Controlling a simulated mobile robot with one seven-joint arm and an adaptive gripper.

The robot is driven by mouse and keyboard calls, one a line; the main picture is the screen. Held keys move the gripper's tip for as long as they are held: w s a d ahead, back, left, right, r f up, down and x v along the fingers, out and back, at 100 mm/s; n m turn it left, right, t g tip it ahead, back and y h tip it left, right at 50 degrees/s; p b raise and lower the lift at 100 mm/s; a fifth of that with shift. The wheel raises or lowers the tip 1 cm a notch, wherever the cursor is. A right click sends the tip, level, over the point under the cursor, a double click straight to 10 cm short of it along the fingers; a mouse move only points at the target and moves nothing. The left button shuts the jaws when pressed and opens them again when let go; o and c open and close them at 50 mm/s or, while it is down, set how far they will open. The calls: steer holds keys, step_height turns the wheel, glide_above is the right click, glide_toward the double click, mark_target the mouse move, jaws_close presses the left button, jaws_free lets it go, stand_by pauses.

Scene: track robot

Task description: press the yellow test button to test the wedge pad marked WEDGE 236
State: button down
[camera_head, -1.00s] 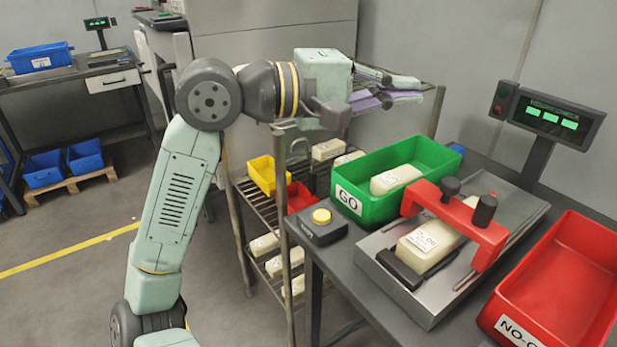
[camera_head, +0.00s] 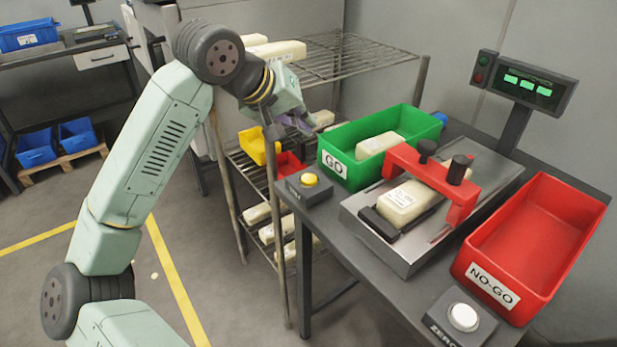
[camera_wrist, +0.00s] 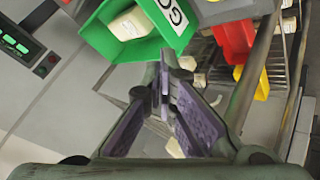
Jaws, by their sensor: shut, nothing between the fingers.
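The yellow button (camera_head: 309,179) sits on a dark box at the table's left edge, beside the green GO bin (camera_head: 350,185). A cream wedge pad (camera_head: 408,202) with a printed label lies in the grey test fixture (camera_head: 420,262) under a red bridge clamp (camera_head: 462,198). The label is too small to read. My gripper (camera_head: 303,125) is shut and empty, above and behind the button near the rack, apart from it. Its purple-padded fingers also show in the wrist view (camera_wrist: 166,78). The GO bin (camera_wrist: 130,55) is there too, with a cream pad in it.
A red NO-GO bin (camera_head: 535,245) stands at the right, with a white ZERO button (camera_head: 463,317) in front of it. A display (camera_head: 525,86) stands at the back. A wire rack (camera_head: 350,58) holding pads and small yellow and red bins adjoins the table's left side.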

steer(key=b, duration=0.5)
glide_above(306, 177)
step_height(306, 177, down, 8)
steer(key=shift+w+a+r, duration=0.1)
steer(key=shift+r, duration=0.05)
steer(key=shift+f+b, duration=0.4)
steer(key=shift+f, duration=0.1)
steer(key=shift+f, duration=0.15)
stand_by(0.7)
steer(key=shift+f+b, duration=0.35)
steer(key=shift+b, duration=0.45)
steer(key=shift+f+b, duration=0.4)
steer(key=shift+b, duration=0.2)
stand_by(0.3)
steer(key=shift+r, duration=0.1)
steer(key=shift+r+p, duration=0.3)
steer(key=shift+r, duration=0.5)
steer(key=shift+r+p, duration=1.2)
steer(key=shift+r, duration=1.3)
